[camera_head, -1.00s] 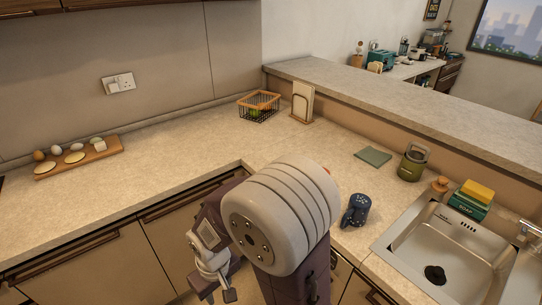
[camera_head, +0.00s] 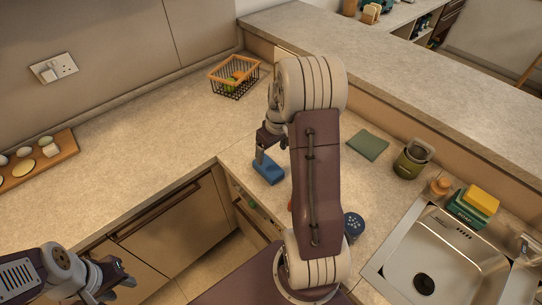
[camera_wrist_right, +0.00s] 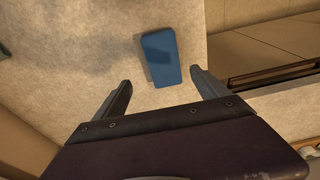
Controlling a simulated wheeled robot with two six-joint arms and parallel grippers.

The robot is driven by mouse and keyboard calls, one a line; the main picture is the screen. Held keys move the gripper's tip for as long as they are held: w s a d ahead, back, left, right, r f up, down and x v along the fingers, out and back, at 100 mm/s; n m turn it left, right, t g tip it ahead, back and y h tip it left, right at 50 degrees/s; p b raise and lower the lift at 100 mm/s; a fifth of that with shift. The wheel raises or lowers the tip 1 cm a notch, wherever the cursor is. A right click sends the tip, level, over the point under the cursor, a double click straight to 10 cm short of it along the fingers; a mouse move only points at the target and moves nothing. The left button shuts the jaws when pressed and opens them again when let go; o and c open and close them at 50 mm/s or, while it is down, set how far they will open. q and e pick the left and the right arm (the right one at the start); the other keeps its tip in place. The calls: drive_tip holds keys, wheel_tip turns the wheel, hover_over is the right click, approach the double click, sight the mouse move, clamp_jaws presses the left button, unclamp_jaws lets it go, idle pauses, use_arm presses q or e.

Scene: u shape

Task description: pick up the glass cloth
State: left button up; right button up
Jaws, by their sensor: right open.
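A flat, folded grey-green cloth (camera_head: 368,146) lies on the counter to the right of my right arm in the head view. A blue slab-like item (camera_head: 268,169) lies on the counter near its inner corner; I cannot tell whether it is a folded cloth or a sponge. My right gripper (camera_head: 262,150) is open and empty above the blue item. In the right wrist view the blue item (camera_wrist_right: 160,58) lies just beyond and between the fingertips (camera_wrist_right: 162,80), apart from them. My left gripper (camera_head: 115,282) hangs low at the lower left, its jaw opening unclear.
A wire basket (camera_head: 234,77) stands at the back corner. A green canister (camera_head: 412,160), a soap box with a yellow sponge (camera_head: 478,201) and the sink (camera_head: 440,250) are at the right. A dark blue item (camera_head: 353,226) stands beside my right arm. The left counter is mostly clear.

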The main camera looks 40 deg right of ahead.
sight(268, 166)
drive_tip(key=shift+s+a+f, duration=0.1)
drive_tip(key=shift+s, duration=0.05)
drive_tip(key=f, duration=0.3)
drive_tip(key=shift+a+f, duration=0.1)
drive_tip(key=shift+a, duration=0.15)
drive_tip(key=shift+w+d+f, duration=0.1)
drive_tip(key=shift+w+f, duration=0.1)
drive_tip(key=shift+w, duration=0.15)
drive_tip(key=shift+f, duration=0.3)
drive_tip(key=f, duration=0.2)
drive_tip(key=f+p, duration=0.1)
drive_tip(key=shift+w+a+f, duration=0.15)
drive_tip(key=shift+a+f, duration=0.15)
drive_tip(key=shift+f, duration=0.1)
drive_tip(key=shift+w+d+f, duration=0.1)
drive_tip(key=shift+w+f, duration=0.1)
drive_tip(key=shift+f, duration=0.15)
drive_tip(key=c, duration=1.5)
